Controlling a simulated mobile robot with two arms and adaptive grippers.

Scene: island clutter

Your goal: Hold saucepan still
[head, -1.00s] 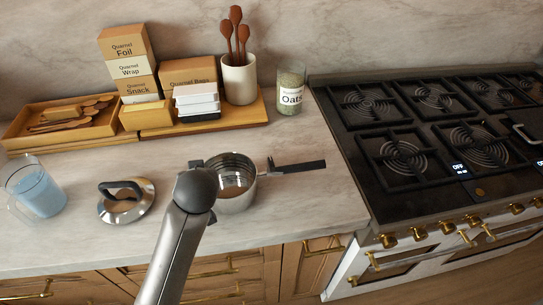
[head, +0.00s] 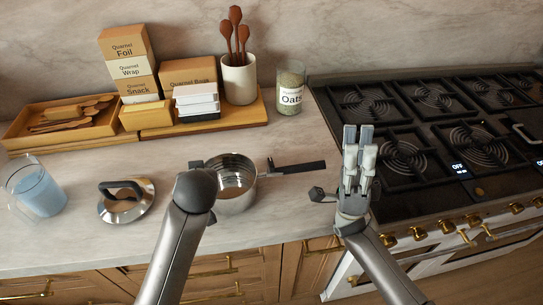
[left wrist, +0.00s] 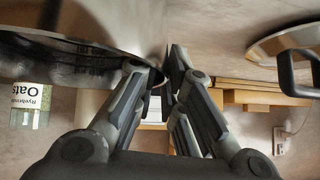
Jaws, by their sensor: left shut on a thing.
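The steel saucepan (head: 238,166) stands upright on the counter, its long dark handle (head: 300,167) pointing right toward the stove. In the left wrist view the saucepan (left wrist: 90,20) fills the upper left. My left gripper (left wrist: 158,85) is at the saucepan's left side, shut on it; whether on the rim or the small side handle I cannot tell. In the head view my own wrist hides its fingers.
A lid (head: 140,207) with a black handle and a glass pitcher of blue liquid (head: 40,192) stand left. Behind are a wooden tray (head: 20,125), stacked boxes (head: 128,68), a utensil crock (head: 238,80) and an oats jar (head: 291,88). The black stove (head: 400,185) is right.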

